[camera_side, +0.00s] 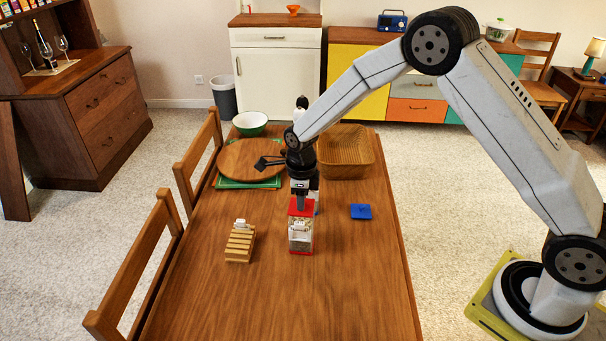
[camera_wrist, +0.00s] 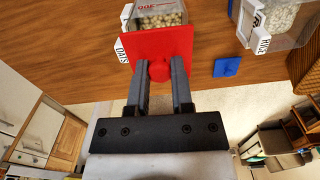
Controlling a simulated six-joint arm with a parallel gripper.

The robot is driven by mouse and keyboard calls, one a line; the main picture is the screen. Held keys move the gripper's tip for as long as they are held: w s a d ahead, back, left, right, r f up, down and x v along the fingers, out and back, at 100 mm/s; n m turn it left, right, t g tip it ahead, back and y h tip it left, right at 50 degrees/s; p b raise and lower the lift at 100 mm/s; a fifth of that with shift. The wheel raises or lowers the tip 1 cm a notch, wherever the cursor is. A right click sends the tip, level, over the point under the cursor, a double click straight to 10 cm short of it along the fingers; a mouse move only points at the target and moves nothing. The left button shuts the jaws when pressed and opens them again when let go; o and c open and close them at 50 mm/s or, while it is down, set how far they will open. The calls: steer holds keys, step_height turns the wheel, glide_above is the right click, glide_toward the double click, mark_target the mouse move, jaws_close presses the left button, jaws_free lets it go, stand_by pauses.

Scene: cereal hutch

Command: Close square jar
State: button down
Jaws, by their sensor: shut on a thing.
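A red square lid (camera_side: 301,206) has its round knob (camera_wrist: 160,70) between the fingers of my gripper (camera_side: 300,192). My gripper also shows in the wrist view (camera_wrist: 160,88), shut on the knob. A clear square jar (camera_side: 301,236) with pale contents stands upright on the table directly under the lid. It also shows beyond the lid in the wrist view (camera_wrist: 160,14). The lid covers much of the jar's near part there, and I cannot tell whether it is seated on the rim. A white OATS label (camera_wrist: 122,50) sticks out beside the lid.
A blue square lid (camera_side: 361,211) lies on the table to the right. A second clear jar (camera_wrist: 282,18) with pale contents shows in the wrist view. A slatted wooden rack (camera_side: 240,244) stands left of the jar. A wooden basket (camera_side: 345,158) and round board (camera_side: 247,158) sit farther back.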

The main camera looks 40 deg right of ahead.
steer(key=shift+f, duration=0.9)
steer(key=shift+f, duration=0.45)
stand_by(2.3)
steer(key=shift+c, duration=0.5)
jaws_free()
steer(key=shift+r, duration=0.2)
steer(key=shift+r, duration=2.8)
jaws_close()
